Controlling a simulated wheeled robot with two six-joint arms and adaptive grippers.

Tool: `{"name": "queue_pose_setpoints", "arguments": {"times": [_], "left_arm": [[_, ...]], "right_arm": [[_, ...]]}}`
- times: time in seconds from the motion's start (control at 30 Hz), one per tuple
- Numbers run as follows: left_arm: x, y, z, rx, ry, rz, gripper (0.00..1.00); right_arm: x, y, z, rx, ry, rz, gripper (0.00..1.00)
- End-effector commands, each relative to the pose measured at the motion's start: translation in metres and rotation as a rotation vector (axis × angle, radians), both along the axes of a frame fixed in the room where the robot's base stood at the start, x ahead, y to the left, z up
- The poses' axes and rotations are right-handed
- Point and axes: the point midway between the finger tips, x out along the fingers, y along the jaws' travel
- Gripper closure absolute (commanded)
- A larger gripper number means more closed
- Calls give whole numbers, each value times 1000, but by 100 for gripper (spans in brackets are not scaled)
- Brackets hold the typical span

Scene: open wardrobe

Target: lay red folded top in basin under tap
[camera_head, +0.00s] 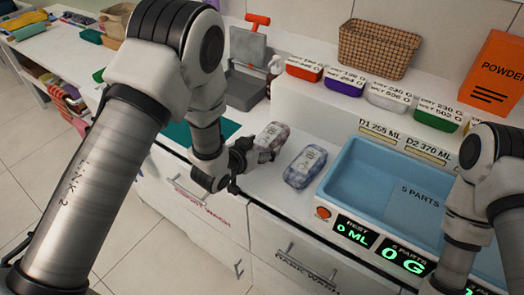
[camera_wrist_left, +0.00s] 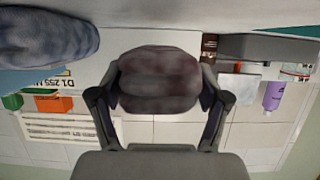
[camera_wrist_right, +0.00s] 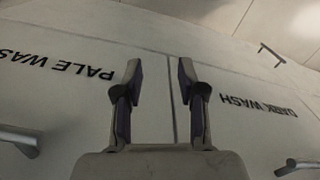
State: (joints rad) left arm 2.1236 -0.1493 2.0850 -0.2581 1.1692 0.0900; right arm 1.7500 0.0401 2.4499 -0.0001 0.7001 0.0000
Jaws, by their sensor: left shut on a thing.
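My left gripper (camera_head: 240,160) is shut on a mottled, dull reddish folded top (camera_head: 271,138), left of the blue basin on the white counter. In the left wrist view the top (camera_wrist_left: 158,78) sits between the two fingers. I cannot tell whether it touches the counter. The blue basin (camera_head: 350,167) is at the right, with "5 PARTS" on its inner wall; its visible part looks empty. My right arm covers part of it. I cannot make out a tap. My right gripper (camera_wrist_right: 160,80) is open and empty in front of pale cabinet fronts.
A bluish folded bundle (camera_head: 305,167) lies between the held top and the basin. Several small coloured tubs, a wicker basket (camera_head: 377,48) and an orange powder box (camera_head: 494,75) stand behind. A grey stand with an orange handle (camera_head: 247,60) is at the back left. Displays line the basin's front.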

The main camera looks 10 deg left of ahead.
Motion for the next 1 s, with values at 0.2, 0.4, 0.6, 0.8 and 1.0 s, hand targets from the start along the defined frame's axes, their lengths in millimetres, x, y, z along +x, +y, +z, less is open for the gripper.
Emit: {"name": "queue_pose_setpoints", "arguments": {"times": [0.2,0.4,0.6,0.8,1.0], "left_arm": [[-1,0,-29,-1,1,-1,65],[-1,0,-30,0,0,0,65],[-1,0,-32,0,1,0,0],[-1,0,-32,-1,1,0,0],[-6,2,-28,0,2,1,0]], "right_arm": [[0,0,7,0,0,0,60],[0,0,5,0,0,0,60],[0,0,4,0,0,0,60],[0,0,4,0,0,0,60],[0,0,4,0,0,0,60]]}}
